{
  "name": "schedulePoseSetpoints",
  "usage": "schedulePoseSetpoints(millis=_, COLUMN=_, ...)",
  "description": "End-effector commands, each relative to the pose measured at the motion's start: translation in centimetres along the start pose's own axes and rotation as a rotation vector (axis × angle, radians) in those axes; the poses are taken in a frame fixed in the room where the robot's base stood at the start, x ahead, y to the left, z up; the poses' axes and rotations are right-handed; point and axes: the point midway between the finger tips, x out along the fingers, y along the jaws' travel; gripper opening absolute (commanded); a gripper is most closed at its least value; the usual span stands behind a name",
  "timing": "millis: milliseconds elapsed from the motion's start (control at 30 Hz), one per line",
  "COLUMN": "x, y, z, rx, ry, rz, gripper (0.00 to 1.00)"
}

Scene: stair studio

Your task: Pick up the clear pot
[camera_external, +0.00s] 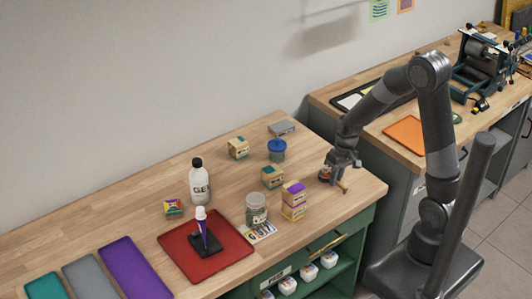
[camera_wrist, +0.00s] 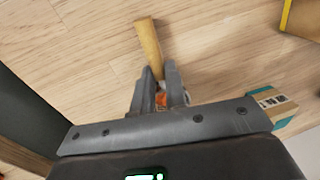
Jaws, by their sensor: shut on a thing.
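A clear pot (camera_external: 256,208) with greyish contents stands upright near the table's front edge, beside a printed card. A second clear pot with a blue lid (camera_external: 277,151) stands farther back. My gripper (camera_external: 337,172) is low over the table's right end, to the right of both pots and apart from them. In the wrist view my gripper (camera_wrist: 158,80) is shut on a wooden-handled tool (camera_wrist: 149,44), with an orange part between the fingers. The tool (camera_external: 342,186) also shows under the gripper in the external view; its full shape is partly hidden. Neither pot shows clearly in the wrist view.
Small boxes (camera_external: 293,195) stand stacked close right of the clear pot, with another box (camera_external: 272,177) behind. A white bottle (camera_external: 200,184) and a red mat (camera_external: 178,238) bearing a black block and tube lie left. Bare wood lies between boxes and gripper.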

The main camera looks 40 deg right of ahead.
Motion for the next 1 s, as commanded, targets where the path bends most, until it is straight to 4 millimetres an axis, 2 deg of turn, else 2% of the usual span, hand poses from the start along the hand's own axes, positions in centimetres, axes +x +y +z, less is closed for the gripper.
schedulePoseSetpoints(millis=333, x=0.39, y=0.08, z=0.03, rx=-0.001, ry=-0.001, rz=0.000, gripper=0.00)
schedulePoseSetpoints(millis=367, x=0.38, y=0.07, z=0.03, rx=-0.001, ry=-0.001, rz=0.000, gripper=0.14)
schedulePoseSetpoints(millis=600, x=0.34, y=0.06, z=0.02, rx=-0.001, ry=0.000, rz=0.000, gripper=0.34)
schedulePoseSetpoints(millis=900, x=0.33, y=0.03, z=0.02, rx=-0.002, ry=0.000, rz=0.000, gripper=0.34)
schedulePoseSetpoints(millis=1000, x=-0.57, y=0.02, z=-0.06, rx=-0.001, ry=0.003, rz=-0.001, gripper=0.34)
